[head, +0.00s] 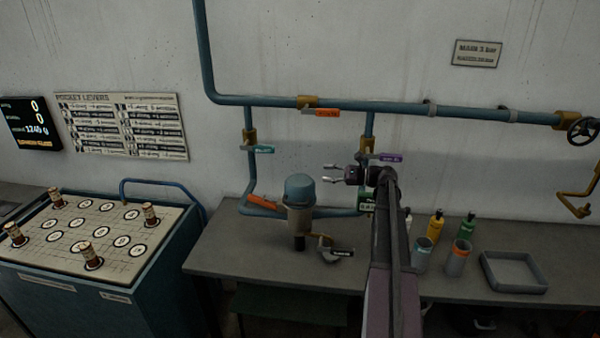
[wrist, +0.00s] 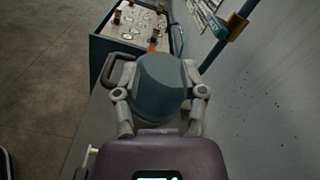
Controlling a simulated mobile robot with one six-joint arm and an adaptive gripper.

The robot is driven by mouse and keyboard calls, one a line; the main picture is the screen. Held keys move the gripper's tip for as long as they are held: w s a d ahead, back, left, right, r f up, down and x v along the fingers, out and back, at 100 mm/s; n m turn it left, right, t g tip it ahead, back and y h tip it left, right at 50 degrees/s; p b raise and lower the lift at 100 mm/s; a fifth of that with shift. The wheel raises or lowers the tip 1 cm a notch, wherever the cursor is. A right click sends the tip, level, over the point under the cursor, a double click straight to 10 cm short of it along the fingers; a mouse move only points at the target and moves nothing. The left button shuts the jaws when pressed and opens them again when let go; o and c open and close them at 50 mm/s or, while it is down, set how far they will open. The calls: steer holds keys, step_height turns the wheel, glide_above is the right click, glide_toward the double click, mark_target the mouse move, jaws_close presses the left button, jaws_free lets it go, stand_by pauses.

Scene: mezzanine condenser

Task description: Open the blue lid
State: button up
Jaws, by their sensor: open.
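In the wrist view the lid (wrist: 163,82) lies straight ahead, framed between the two spread fingers (wrist: 158,75). In the head view a small gap shows between fingertips and lid. I cannot tell its exact depth.
Blue pipes (head: 370,108) with coloured-handled valves run along the wall behind. An orange-handled valve (head: 264,202) is close left of the canister. Cups and bottles (head: 436,227) and a grey tray (head: 514,271) stand right. A peg board cabinet (head: 95,235) is at left.

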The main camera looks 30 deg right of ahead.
steer(key=shift+v, duration=1.35)
steer(key=shift+a, duration=0.15)
steer(key=c, duration=0.6)
steer(key=shift+a+f, duration=0.15)
steer(key=shift+a, duration=0.15)
jaws_close()
steer(key=s+a+f+n+g+h, duration=0.2)
steer(key=a+f+n+g+h, duration=0.3)
steer(key=a, duration=0.6)
steer(key=s+a+f+n+g, duration=0.25)
steer(key=a+f, duration=0.35)
steer(key=a, duration=0.5)
steer(key=s+a+f+n+g+h, duration=0.1)
steer(key=s+a+f+n+h, duration=0.2)
steer(key=s+a+n+h, duration=0.2)
steer(key=s+a+f+n+g+h, duration=0.1)
steer(key=s+a+f+n+h, duration=0.3)
steer(key=s, duration=0.5)
steer(key=shift+a+n+h, duration=0.5)
steer(key=shift+a+n, duration=0.45)
steer(key=shift+n, duration=0.9)
